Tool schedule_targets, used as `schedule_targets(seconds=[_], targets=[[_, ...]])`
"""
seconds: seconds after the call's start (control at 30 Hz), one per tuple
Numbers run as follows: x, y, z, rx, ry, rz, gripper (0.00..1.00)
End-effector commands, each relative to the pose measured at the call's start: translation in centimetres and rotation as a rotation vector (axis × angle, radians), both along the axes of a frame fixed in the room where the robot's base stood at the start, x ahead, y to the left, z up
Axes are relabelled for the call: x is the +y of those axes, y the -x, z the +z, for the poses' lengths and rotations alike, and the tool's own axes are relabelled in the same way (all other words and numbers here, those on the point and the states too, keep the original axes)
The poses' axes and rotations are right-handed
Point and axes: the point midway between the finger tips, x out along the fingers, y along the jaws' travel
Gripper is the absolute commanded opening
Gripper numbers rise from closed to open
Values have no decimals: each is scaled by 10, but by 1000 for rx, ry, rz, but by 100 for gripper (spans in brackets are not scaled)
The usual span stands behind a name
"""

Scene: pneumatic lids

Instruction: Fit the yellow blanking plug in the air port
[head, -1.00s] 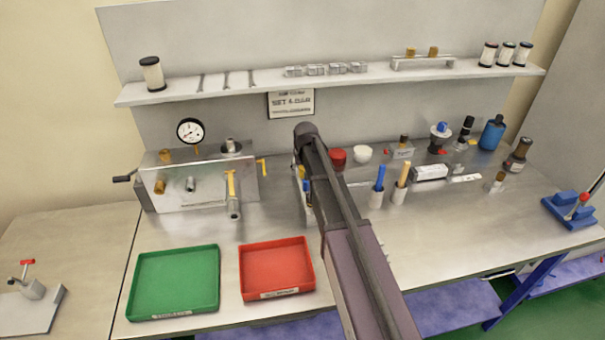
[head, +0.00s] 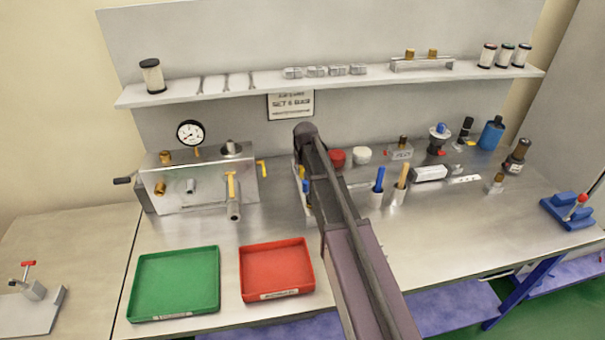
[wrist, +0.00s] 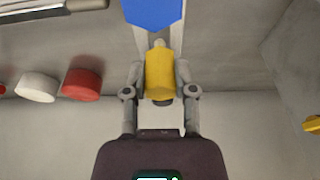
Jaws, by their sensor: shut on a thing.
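In the wrist view my gripper (wrist: 160,66) is shut on the yellow blanking plug (wrist: 159,78), which sits between the two fingers. A blue piece (wrist: 153,12) shows just beyond the fingertips; I cannot tell whether it touches the plug. In the head view my arm hides the gripper and most of the spot beneath it. Small yellow and blue bits show at the arm's left edge. The metal block (head: 205,192) with a gauge, brass fittings and a yellow-handled valve (head: 232,188) stands to the left. I cannot tell which opening is the air port.
A green tray (head: 135,290) and a red tray (head: 243,275) lie at the bench front. A red cap (head: 338,158) and a white cap (head: 362,155) lie right of my arm. Cups (head: 376,199) with blue and tan handles stand further right.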

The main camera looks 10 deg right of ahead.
Motion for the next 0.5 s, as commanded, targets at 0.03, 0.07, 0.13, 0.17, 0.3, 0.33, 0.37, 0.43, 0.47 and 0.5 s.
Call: schedule_targets(seconds=[0.03, 0.07, 0.13, 0.17, 0.3, 0.33, 0.37, 0.43, 0.47, 0.5], targets=[[0, 0, 5, 0, 0, 0, 0], [0, 0, 6, 0, 0, 0, 0], [0, 0, 9, 0, 0, 0, 0], [0, 0, 10, 0, 0, 0, 0], [0, 0, 16, 0, 0, 0, 0], [0, 0, 18, 0, 0, 0, 0], [0, 0, 19, 0, 0, 0, 0], [0, 0, 22, 0, 0, 0, 0], [0, 0, 23, 0, 0, 0, 0], [0, 0, 25, 0, 0, 0, 0]])
